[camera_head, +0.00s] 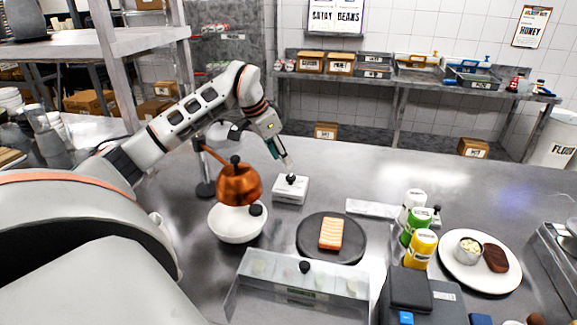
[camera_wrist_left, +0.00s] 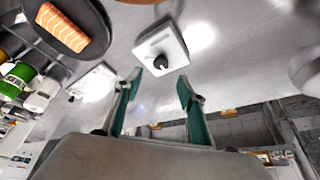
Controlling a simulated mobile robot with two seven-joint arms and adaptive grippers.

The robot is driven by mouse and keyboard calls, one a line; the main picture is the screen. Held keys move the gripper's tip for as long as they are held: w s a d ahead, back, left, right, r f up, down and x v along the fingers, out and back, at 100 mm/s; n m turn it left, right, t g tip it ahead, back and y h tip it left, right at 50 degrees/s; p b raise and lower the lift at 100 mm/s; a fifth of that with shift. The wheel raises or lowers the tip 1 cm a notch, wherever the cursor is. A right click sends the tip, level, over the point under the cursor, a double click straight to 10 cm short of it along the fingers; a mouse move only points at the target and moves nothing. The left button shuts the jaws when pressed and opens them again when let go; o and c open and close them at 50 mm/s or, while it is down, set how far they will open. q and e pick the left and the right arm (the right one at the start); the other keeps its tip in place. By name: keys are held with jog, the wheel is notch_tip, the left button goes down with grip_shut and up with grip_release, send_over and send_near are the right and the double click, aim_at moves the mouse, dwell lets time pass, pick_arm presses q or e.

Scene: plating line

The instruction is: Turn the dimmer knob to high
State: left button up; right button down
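The dimmer is a small white box (camera_head: 290,195) with a black knob (camera_head: 291,179) on top, on the steel counter right of the copper lamp. In the left wrist view the box (camera_wrist_left: 172,42) lies just beyond my fingertips, with its knob (camera_wrist_left: 160,63) roughly in line with the gap between them. My left gripper (camera_head: 281,152) is just above and behind the box, pointing down. In the wrist view its two green fingers (camera_wrist_left: 160,84) are spread, with nothing between them. They appear apart from the knob. My right gripper is not in view.
The copper lamp (camera_head: 239,185) hangs over a white bowl (camera_head: 237,229) left of the dimmer. A dark round board (camera_head: 312,250) with salmon (camera_head: 331,233) is in front. Several bottles (camera_head: 420,249) and a white plate (camera_head: 463,278) stand right. Counter behind the dimmer is clear.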

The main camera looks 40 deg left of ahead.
aim_at(290, 176)
pick_arm(q)
jog(key=shift+p+x, duration=0.55)
jog(key=shift+x, duration=3.3)
jog(key=c, duration=1.1)
